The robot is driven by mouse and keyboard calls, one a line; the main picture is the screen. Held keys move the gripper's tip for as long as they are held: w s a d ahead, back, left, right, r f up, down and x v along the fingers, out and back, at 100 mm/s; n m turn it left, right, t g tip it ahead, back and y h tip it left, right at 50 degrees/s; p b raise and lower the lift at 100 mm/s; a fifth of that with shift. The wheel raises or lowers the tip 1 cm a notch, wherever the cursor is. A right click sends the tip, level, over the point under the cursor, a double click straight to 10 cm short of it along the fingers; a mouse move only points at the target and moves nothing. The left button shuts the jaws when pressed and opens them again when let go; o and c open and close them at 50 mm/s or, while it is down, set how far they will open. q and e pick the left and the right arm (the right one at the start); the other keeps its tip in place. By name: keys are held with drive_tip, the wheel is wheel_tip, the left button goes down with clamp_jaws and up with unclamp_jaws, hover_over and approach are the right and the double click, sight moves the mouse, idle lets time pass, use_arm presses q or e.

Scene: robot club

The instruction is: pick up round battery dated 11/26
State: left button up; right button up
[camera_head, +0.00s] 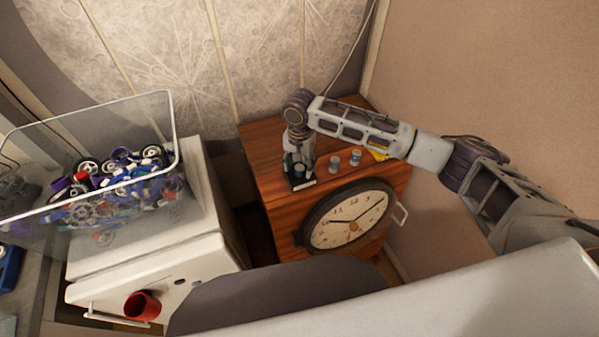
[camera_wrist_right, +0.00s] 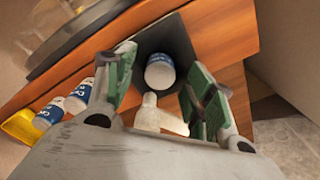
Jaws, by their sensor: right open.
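My right gripper (camera_head: 299,168) reaches down over the front left of a wooden cabinet. In the right wrist view its green-padded fingers (camera_wrist_right: 161,62) are spread on either side of a white-and-blue round battery (camera_wrist_right: 160,73). This battery stands on a dark pad (camera_wrist_right: 178,48), with gaps to both fingers. Two similar batteries stand to the right in the head view, one nearer (camera_head: 335,163) and one farther (camera_head: 355,157). They also show at the left of the wrist view, nearer (camera_wrist_right: 79,96) and farther (camera_wrist_right: 48,113). No date is readable. My left gripper is out of view.
A round clock (camera_head: 349,216) leans at the front of the wooden cabinet (camera_head: 262,150). A yellow item (camera_head: 377,154) lies beyond the batteries. A clear bin (camera_head: 150,110) of colourful parts stands on a white cabinet (camera_head: 205,200) at left. A red cup (camera_head: 142,305) is below.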

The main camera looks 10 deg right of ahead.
sight(300, 167)
idle(0.4)
clamp_jaws()
idle(0.4)
wheel_tip(300, 167, up, 10)
idle(0.6)
idle(0.4)
